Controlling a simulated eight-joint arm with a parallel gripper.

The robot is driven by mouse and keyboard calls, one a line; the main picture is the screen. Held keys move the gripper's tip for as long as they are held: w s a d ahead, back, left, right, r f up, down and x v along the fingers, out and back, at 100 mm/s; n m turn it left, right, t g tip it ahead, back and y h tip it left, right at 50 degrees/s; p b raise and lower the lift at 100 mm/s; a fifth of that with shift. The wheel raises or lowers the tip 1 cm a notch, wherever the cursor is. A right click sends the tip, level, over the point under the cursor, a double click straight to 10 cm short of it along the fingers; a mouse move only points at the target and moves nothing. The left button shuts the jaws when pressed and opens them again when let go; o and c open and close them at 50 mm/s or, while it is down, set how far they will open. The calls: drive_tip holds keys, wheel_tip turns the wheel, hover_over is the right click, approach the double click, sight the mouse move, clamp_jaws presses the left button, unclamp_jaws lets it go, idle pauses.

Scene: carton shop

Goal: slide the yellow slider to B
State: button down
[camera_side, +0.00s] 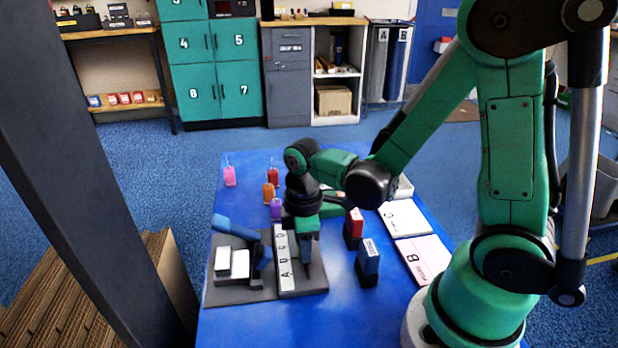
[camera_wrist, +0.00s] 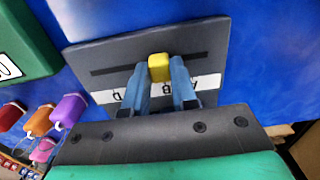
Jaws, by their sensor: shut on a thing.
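The yellow slider (camera_wrist: 159,67) sits on a dark grey plate (camera_wrist: 205,38) with a long dark slot in it. My gripper (camera_wrist: 160,76) has its two blue fingers on either side of the slider and is shut on it. A white letter strip (camera_wrist: 105,96) runs along the slot. In the side view my gripper (camera_side: 307,262) is down at the lettered strip (camera_side: 286,270), and the slider is hidden.
On the blue table (camera_side: 335,310), a blue lever (camera_side: 236,229) and white blocks (camera_side: 240,264) stand left of the strip. Small coloured tags (camera_side: 269,191) lie behind. The front table is clear.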

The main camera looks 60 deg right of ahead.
drive_tip(key=c, duration=0.7)
unclamp_jaws()
drive_tip(key=shift+r, duration=0.1)
drive_tip(key=shift+r, duration=2.7)
drive_tip(key=r+m+t, duration=0.2)
drive_tip(key=m, duration=0.1)
drive_tip(key=r+m+t, duration=0.2)
drive_tip(key=m, duration=0.1)
drive_tip(key=r+m+t, duration=0.2)
drive_tip(key=m+t, duration=0.1)
drive_tip(key=shift+w+a+r, duration=0.1)
drive_tip(key=shift+w, duration=0.1)
